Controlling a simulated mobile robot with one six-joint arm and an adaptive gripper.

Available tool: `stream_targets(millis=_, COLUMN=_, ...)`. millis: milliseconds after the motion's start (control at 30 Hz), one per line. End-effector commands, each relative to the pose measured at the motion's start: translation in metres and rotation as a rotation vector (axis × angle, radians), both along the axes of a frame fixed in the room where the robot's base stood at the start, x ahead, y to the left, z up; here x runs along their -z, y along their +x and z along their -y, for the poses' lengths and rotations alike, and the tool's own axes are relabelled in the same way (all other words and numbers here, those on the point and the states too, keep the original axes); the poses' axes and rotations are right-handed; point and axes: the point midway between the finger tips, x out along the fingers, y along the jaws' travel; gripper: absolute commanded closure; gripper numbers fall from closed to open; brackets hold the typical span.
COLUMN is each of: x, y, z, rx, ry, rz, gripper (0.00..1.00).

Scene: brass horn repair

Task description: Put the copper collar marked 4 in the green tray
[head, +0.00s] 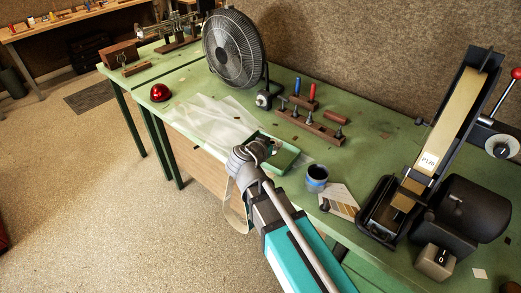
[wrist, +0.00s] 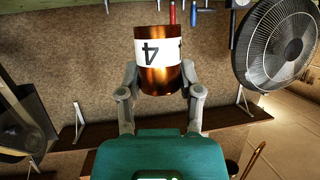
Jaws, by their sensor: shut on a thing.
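In the wrist view the copper collar (wrist: 160,80) is a shiny copper cylinder with a white label band, on which a 4 shows upside down. My gripper (wrist: 160,90) is shut on it, one grey finger on each side. In the head view my gripper (head: 260,147) is over the left part of the green tray (head: 284,160), on the green bench. My arm hides part of the tray, and I cannot make out the collar clearly there. The height of the gripper above the tray is hard to tell.
Behind the tray is a brown rack of tools (head: 309,127). A blue-banded cup (head: 316,178) and sanding sheets (head: 340,200) lie to the right, then a belt sander (head: 435,150). A black fan (head: 235,48) stands at the back, and a clear plastic sheet (head: 208,122) lies left.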

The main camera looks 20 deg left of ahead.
Motion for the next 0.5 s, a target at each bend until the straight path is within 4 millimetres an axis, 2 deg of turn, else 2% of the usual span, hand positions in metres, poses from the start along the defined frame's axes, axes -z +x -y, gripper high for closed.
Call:
stream_targets(millis=33, x=0.007, y=0.009, z=-0.008, rx=0.0, ry=0.0, rz=0.0, gripper=1.0)
stream_targets(millis=400, x=0.036, y=0.059, z=-0.049, rx=0.001, ry=0.0, rz=0.0, gripper=1.0)
stream_targets(millis=500, x=0.047, y=0.062, z=-0.051, rx=0.001, ry=0.0, rz=0.0, gripper=1.0)
